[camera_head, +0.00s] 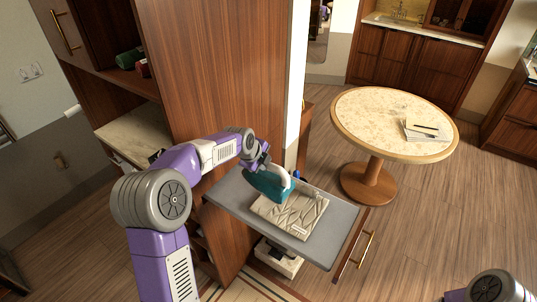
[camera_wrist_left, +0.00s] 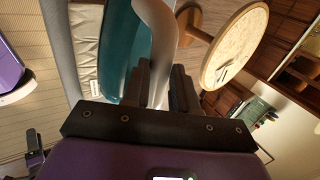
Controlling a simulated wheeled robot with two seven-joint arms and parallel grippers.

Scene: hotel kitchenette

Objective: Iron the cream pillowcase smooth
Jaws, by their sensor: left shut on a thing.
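The cream pillowcase (camera_head: 303,218) lies folded on the grey ironing board (camera_head: 318,251), with raised wrinkles across its top. A teal iron (camera_head: 268,187) with a pale handle is over its far left part. I cannot tell whether the iron's sole touches the cloth. My left gripper (camera_head: 262,166) is shut on the iron's handle. In the left wrist view the handle (camera_wrist_left: 160,28) passes between the fingers (camera_wrist_left: 165,88), beside the teal body (camera_wrist_left: 122,50). The pillowcase (camera_wrist_left: 87,45) shows partly there; the iron hides the rest.
A wooden cabinet panel (camera_head: 215,80) rises just behind and left of the board. A round table (camera_head: 365,115) with books (camera_head: 427,130) stands at the far right.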

